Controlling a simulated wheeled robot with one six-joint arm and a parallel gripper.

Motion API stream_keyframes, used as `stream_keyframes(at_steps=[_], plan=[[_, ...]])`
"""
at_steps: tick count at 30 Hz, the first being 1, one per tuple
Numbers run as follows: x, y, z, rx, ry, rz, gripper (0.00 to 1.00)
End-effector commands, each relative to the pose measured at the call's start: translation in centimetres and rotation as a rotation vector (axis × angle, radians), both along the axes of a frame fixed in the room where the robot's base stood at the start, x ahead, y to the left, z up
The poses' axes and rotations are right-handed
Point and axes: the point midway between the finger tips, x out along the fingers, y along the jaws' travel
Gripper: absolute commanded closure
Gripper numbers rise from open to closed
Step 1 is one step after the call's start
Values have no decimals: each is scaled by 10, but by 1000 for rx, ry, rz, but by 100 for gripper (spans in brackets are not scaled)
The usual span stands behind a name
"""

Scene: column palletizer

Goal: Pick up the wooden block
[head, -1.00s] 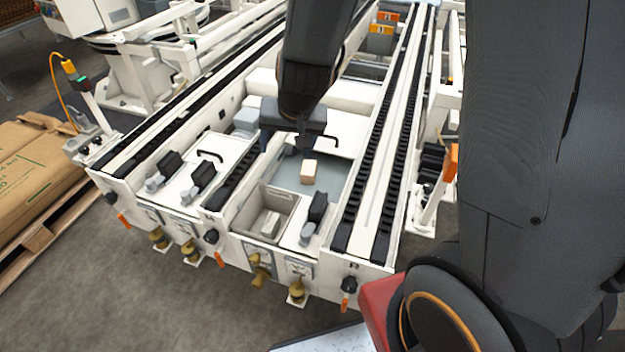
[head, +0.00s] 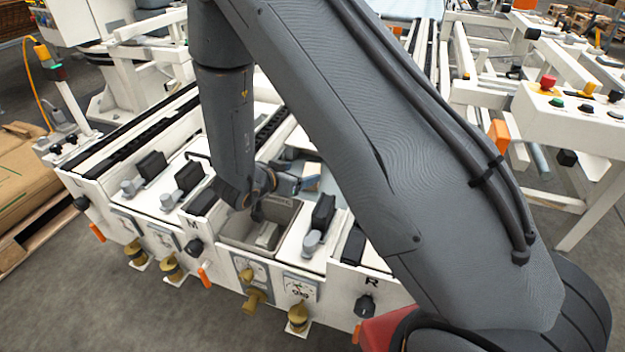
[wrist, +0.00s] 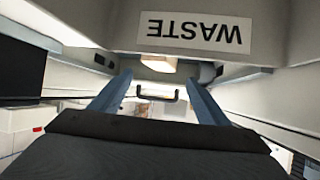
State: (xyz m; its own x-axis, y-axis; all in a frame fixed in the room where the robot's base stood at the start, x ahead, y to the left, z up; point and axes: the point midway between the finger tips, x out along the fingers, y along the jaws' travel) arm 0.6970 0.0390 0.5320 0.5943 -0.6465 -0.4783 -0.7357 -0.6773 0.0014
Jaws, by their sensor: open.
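The wooden block (head: 312,169) shows in the head view as a small pale patch just beyond my gripper (head: 300,184), partly hidden by the gripper and arm. In the wrist view, a tan block face (wrist: 158,64) shows at upper middle, below an upside-down WASTE label and partly cut off by the grey wall. My gripper (wrist: 157,88) is open there, its two blue-grey fingers apart with nothing between them. The block lies beyond the fingertips. I cannot tell the exact distance.
A grey waste bin (head: 232,231) with pale pieces inside stands just in front of the gripper. The WASTE-labelled wall (wrist: 270,30) is close above in the wrist view. A black handle (wrist: 158,98) shows between the fingers' lines. A button panel (head: 570,112) stands at right.

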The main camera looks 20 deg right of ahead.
Motion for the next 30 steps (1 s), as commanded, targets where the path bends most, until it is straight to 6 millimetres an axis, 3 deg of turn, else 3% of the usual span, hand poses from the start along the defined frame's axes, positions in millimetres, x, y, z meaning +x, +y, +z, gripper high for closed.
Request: stream_keyframes(at_steps=[13,21,30], plan=[[26,-34,-30,2,0,-2,31],[29,-35,-31,2,0,3,31],[29,-36,-31,2,1,2,81]])
